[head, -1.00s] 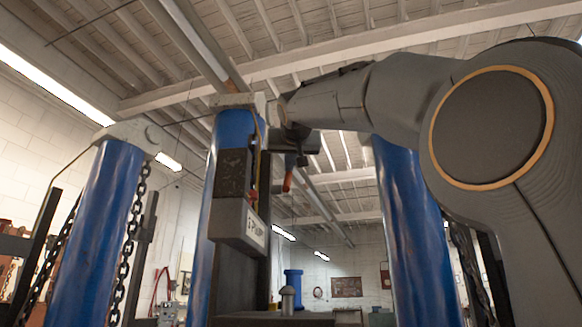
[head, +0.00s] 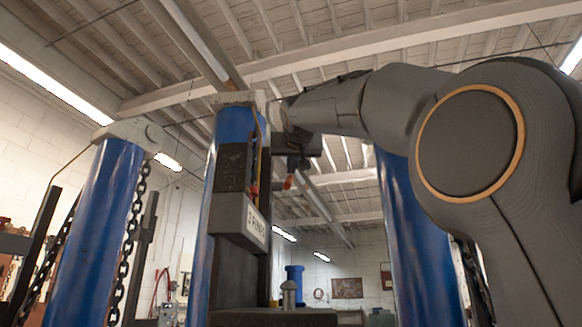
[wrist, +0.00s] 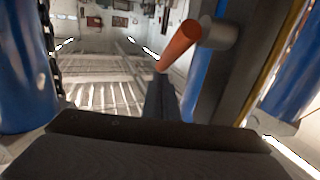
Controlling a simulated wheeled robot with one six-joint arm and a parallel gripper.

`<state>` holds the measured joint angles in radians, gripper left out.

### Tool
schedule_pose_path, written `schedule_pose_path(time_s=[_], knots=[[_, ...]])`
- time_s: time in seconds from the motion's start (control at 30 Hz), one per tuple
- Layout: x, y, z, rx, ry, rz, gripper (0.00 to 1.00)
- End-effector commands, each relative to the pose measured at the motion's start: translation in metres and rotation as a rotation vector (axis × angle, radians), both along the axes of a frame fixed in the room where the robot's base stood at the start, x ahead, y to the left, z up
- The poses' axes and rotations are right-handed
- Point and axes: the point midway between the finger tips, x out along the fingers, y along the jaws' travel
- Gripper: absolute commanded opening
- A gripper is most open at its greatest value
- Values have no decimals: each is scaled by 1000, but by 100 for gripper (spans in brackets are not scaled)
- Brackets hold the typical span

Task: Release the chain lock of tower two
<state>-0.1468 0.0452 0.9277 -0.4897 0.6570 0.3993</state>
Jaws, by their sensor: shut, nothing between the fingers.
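An orange-red lever handle (wrist: 180,46) sticks out from a grey round hub (wrist: 215,35) on a dark upright in the wrist view. In the head view, the orange handle (head: 288,182) shows small beside the middle blue tower (head: 235,125). My gripper (wrist: 160,78) is shut and empty. Its dark fingers show just below the handle's tip in the wrist view; whether they touch it I cannot tell. In the head view my gripper (head: 292,163) is small and dark near the handle. The tower's label plate (head: 255,224) is not surely readable.
Another blue tower (head: 95,235) with a dark chain (head: 131,235) stands at left. A third blue tower (head: 415,240) is at right, partly behind my arm. A grey box (head: 232,215) juts from the middle tower. White ceiling beams (head: 350,55) run overhead.

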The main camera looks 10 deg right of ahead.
Motion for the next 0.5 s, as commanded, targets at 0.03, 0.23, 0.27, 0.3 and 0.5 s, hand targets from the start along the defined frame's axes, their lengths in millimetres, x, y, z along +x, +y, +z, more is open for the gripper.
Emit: schedule_pose_path(time_s=[0.03,0.23,0.27,0.3,0.5], knots=[[0,0,0,0,0,0,0],[-3,1,5,0,0,1,0],[-4,0,8,0,0,1,0],[-6,0,12,0,-1,0,0],[-19,-3,40,1,-1,-6,0]])
